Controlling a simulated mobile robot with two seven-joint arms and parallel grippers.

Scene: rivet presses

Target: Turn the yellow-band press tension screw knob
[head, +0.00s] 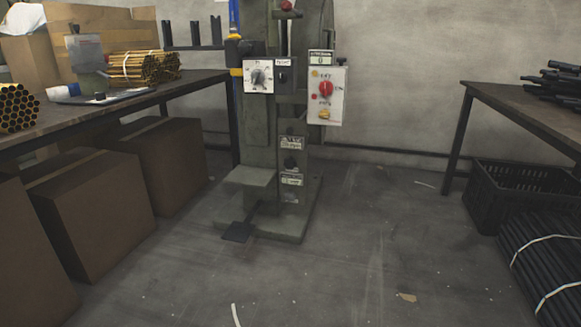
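A green-grey rivet press (262,150) stands on the floor in the middle of the head view. A small yellow band (236,72) shows at its left side. A white panel on its front carries a grey dial knob (258,77). A white box at the right carries a red knob (326,88) and a yellow button (324,114). A small black knob (291,162) sits lower on the column between labels. The labels are too small to tell which knob is the tension screw. The press top is cut off. Neither gripper shows.
A table (190,82) at left holds bundles of yellow tubes (143,66), with cardboard boxes (90,205) below. A right table (535,108) holds black rods, with a black crate (515,190) and rod bundle (545,250) below. The floor before the press is mostly clear.

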